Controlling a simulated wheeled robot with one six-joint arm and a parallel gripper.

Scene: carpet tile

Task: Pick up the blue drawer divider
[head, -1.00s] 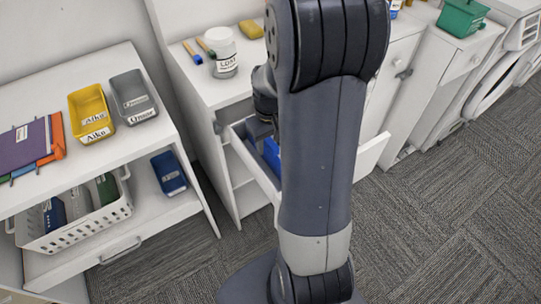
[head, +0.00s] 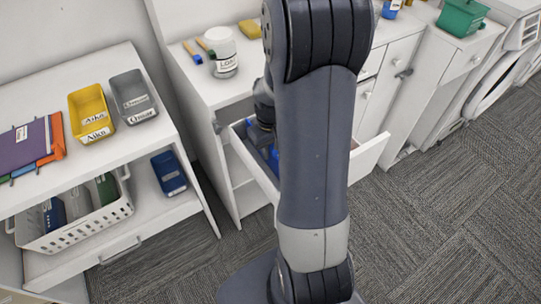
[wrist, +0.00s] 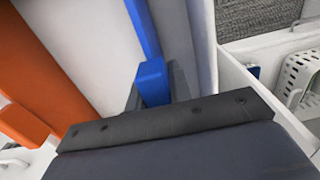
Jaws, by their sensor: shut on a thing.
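The blue drawer divider (head: 273,157) shows in the head view as a small blue patch inside the open white drawer (head: 370,157). My arm hides most of it. In the wrist view the divider (wrist: 152,72) is a bright blue bar running upward, with a thicker block at its near end. My gripper (wrist: 155,90) is shut on that block, with a dark grey finger on each side. In the head view my gripper (head: 262,138) is at the drawer's left part, its fingertips hidden. I cannot tell whether the divider touches the drawer floor.
An orange thing (wrist: 45,75) lies left of the divider in the wrist view. A white jar (head: 222,52) stands on the cabinet above the drawer. A shelf at left holds a yellow bin (head: 90,110), a grey bin (head: 133,97) and a white basket (head: 80,228).

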